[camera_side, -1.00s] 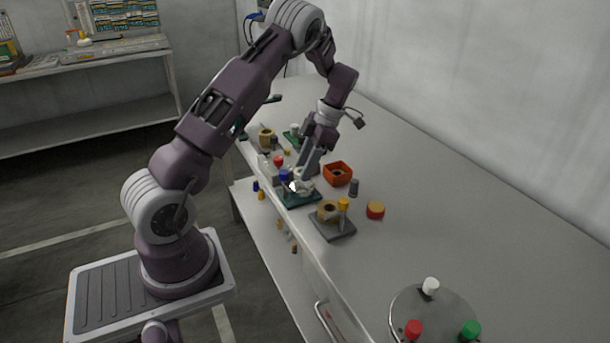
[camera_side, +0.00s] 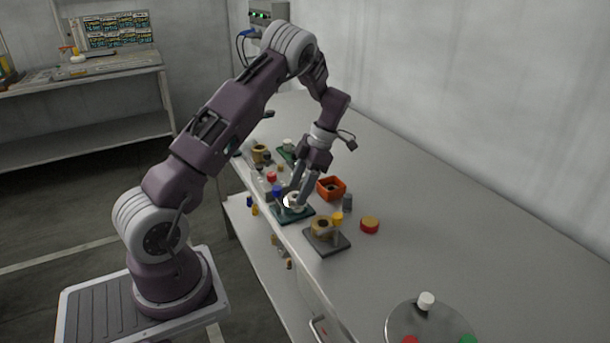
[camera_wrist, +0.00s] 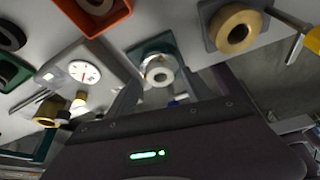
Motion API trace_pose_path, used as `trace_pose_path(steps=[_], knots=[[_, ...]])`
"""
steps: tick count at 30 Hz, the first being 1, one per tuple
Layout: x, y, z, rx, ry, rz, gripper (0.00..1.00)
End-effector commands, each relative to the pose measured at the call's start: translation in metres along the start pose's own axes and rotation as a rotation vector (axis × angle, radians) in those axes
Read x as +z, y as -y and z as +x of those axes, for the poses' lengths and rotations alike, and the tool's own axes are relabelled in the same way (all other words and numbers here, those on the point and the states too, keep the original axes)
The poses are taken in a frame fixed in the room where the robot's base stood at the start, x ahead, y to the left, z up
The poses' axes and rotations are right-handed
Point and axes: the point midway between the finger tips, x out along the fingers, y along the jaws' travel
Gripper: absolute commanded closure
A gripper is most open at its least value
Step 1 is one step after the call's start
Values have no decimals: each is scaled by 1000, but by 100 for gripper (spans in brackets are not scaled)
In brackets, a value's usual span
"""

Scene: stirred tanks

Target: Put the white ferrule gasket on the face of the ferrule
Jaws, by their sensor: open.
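The white ferrule gasket (camera_wrist: 160,76) shows in the wrist view as a pale ring with a dark centre hole, between my fingers. It appears to lie on the face of a silvery ferrule (camera_wrist: 158,62) on a teal base (camera_wrist: 143,48); full seating cannot be told. In the side view the white ring (camera_side: 294,202) is at the teal base (camera_side: 291,215), partly hidden by my fingers. My gripper (camera_side: 296,198) is open, with one finger on each side of the ring; contact with it cannot be told. It also shows in the wrist view (camera_wrist: 157,78).
A grey base (camera_side: 327,244) with a brass ring and a yellow-handled tool stands nearest. An orange bin (camera_side: 331,188), a grey cylinder (camera_side: 347,203) and a red-and-yellow cap (camera_side: 369,225) stand to the right. A dial gauge (camera_wrist: 84,72) is close by.

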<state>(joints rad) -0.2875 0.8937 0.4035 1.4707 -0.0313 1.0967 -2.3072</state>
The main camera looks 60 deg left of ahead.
Motion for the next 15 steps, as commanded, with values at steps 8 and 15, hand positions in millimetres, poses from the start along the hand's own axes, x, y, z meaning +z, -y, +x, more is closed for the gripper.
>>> trace_pose_path(steps=[8, 15], knots=[[1, -1, -70, 5, 4, 1, 40], [0, 1, -109, 1, 2, 4, 40]])
